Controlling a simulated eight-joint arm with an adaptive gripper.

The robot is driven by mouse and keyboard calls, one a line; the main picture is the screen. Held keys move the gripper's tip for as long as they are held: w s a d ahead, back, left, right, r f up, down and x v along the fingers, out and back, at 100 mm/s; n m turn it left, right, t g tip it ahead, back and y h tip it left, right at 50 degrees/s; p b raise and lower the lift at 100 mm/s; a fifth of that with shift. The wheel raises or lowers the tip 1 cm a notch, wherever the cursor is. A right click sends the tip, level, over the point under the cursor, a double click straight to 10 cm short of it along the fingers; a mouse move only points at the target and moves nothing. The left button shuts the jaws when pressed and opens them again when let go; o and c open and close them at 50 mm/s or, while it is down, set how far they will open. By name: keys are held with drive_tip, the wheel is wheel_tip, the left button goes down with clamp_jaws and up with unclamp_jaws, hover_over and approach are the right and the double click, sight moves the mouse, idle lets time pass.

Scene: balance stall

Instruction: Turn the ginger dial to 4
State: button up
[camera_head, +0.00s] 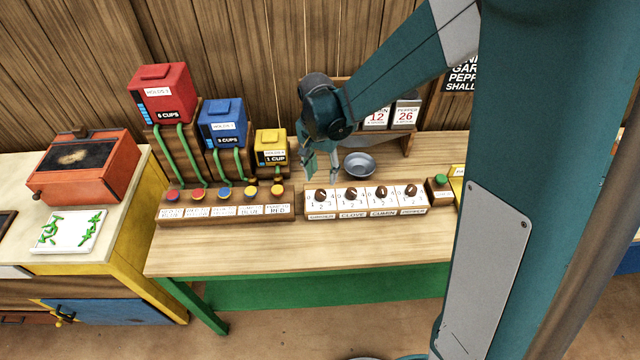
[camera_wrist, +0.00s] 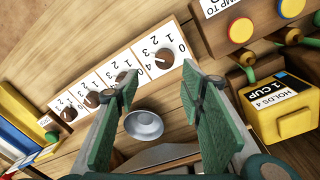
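The ginger dial (camera_head: 320,195) is a dark brown knob at the left end of a white panel with several such dials, numbered around each knob. Its label in the head view is small and hard to read. It also shows in the wrist view as the knob nearest the button box (camera_wrist: 163,57), with numbers from 0 to 4 around it. Which number it points at is too small to tell. My gripper (camera_head: 321,168) hangs just behind and above this dial. In the wrist view its green fingers (camera_wrist: 160,88) are spread apart with nothing between them, clear of the knob.
A grey-blue bowl (camera_head: 360,165) sits behind the panel. A button box (camera_head: 225,210) stands left of the dials, with red, blue and yellow dispensers behind it. A green button (camera_head: 440,180) is at the right. The table front (camera_head: 300,250) is clear.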

sight(320, 192)
drive_tip(key=shift+w+a+f+p, duration=0.25)
drive_tip(key=shift+a+f+p, duration=0.15)
drive_tip(key=shift+a+f, duration=0.15)
drive_tip(key=shift+f, duration=0.15)
drive_tip(key=shift+s+d+f, duration=0.1)
drive_tip(key=shift+d+f, duration=0.05)
drive_tip(key=shift+f, duration=1.7)
drive_tip(key=shift+s+d+f, duration=0.1)
drive_tip(key=shift+f, duration=1.75)
drive_tip(key=shift+c, duration=0.2)
drive_tip(key=c, duration=0.8)
